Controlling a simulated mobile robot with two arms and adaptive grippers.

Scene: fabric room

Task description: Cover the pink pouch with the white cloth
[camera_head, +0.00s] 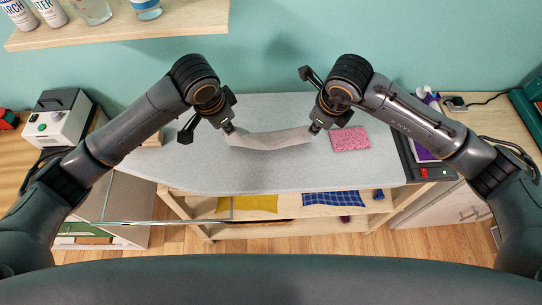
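The white cloth (270,140) hangs as a narrow strip between my two grippers above the grey ironing surface. It sags slightly in the middle. My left gripper (229,129) is shut on its left end. My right gripper (314,129) is shut on its right end. The pink pouch (350,139) lies flat on the ironing surface, just right of my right gripper. It is uncovered, with the cloth to its left. The fingertips are small in this view.
The grey ironing surface (280,180) is clear in front of the cloth. A shelf below holds a yellow cloth (248,203) and a blue checked cloth (334,198). A wall shelf (120,27) with bottles is at upper left. A white device (58,120) stands at left.

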